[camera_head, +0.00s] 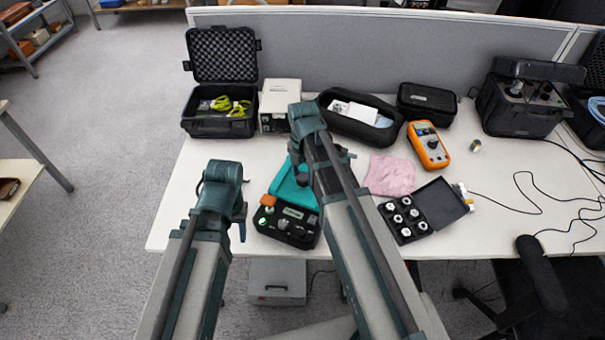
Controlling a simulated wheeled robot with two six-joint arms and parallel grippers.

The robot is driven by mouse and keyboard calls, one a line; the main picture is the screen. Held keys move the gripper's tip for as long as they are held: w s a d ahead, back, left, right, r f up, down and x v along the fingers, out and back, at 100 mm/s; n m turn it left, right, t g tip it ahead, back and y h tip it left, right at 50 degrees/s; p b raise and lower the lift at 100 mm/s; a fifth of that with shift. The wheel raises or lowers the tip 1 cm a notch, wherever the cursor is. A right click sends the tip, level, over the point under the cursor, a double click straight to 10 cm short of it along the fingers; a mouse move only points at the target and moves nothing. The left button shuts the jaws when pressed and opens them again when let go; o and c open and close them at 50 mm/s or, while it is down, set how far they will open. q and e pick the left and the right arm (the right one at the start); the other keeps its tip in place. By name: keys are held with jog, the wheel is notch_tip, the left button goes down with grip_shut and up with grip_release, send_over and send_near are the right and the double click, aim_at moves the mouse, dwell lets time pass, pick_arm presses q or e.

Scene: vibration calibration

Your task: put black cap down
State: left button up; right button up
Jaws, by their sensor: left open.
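I cannot pick out a black cap for certain in the head view.
An open black box (445,200) with several round silver pieces lies right of my right arm. Beyond it are a pink cloth (391,175), an orange multimeter (428,146) and a small metal cylinder (475,146). Cases line the back divider. Cables cross the right side.

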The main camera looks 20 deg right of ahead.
aim_at(303, 177)
jog(key=o, duration=0.3)
jog(key=shift+o, duration=0.2)
jog(key=shift+r, duration=0.1)
notch_tip(303, 177, up, 12)
jog(key=p, duration=1.3)
jog(key=s+a+m+h, duration=0.1)
jog(key=s+a+m, duration=0.9)
jog(key=m, duration=1.2)
jog(key=shift+s+a+r+b, duration=0.2)
jog(key=shift+s+b, duration=0.1)
jog(key=shift+s, duration=2.1)
